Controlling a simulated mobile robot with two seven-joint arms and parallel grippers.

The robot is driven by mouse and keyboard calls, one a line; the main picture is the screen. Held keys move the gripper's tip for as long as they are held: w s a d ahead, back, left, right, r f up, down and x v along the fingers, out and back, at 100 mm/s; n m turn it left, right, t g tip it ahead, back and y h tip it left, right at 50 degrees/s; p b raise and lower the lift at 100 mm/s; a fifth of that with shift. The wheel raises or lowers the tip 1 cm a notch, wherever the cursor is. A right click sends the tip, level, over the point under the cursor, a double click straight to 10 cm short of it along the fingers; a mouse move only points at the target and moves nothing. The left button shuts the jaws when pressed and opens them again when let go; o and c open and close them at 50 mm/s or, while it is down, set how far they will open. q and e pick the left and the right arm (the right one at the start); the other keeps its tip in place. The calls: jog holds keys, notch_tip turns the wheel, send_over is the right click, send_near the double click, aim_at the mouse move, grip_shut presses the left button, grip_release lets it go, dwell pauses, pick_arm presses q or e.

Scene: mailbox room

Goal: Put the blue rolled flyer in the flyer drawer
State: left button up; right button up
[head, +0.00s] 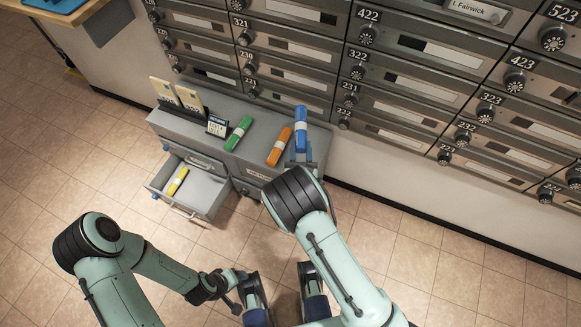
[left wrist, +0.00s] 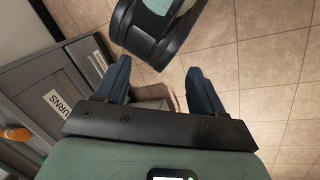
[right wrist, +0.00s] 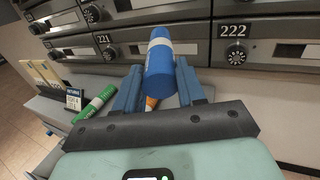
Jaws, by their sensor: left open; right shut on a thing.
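The blue rolled flyer (head: 301,130), with a pale band, is held in my right gripper (head: 301,158) above the right end of the grey cabinet. In the right wrist view the blue flyer (right wrist: 160,62) stands up between the two fingers. An open drawer (head: 211,195) at the cabinet's left front holds a yellow rolled flyer (head: 178,181); its label is not readable. My left gripper (left wrist: 157,82) is open and empty, low in front of the cabinet.
A green roll (head: 238,134) and an orange roll (head: 280,147) lie on the cabinet top, beside a holder with cards (head: 190,100). A closed drawer front (left wrist: 62,103) has a partly visible label ending "URNS". Mailboxes (head: 420,90) line the wall behind.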

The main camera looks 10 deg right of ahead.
pick_arm(q)
jog(key=w+a+f+t+y+b, duration=0.1)
jog(key=w+a+f+t+b, duration=0.1)
jog(key=w+a+f+b, duration=0.25)
pick_arm(e)
notch_tip(320, 180, down, 12)
jog(key=shift+f+p, duration=0.25)
jog(key=shift+p, duration=0.15)
jog(key=shift+f, duration=0.2)
notch_tip(320, 180, down, 4)
jog(key=shift+f+b, duration=0.1)
jog(key=shift+b, duration=0.7)
pick_arm(q)
jog(key=shift+n+g, duration=0.3)
jog(key=shift+g, duration=0.5)
jog(key=s+f, duration=0.2)
jog(key=f, duration=0.1)
jog(key=shift+s+d+f, duration=0.2)
jog(key=shift+s+d, duration=0.05)
jog(key=shift+d, duration=0.15)
pick_arm(e)
jog(key=shift+f, duration=0.15)
jog(key=o, duration=1)
pick_arm(q)
jog(key=shift+s+f, duration=0.15)
pick_arm(e)
jog(key=shift+o, duration=0.2)
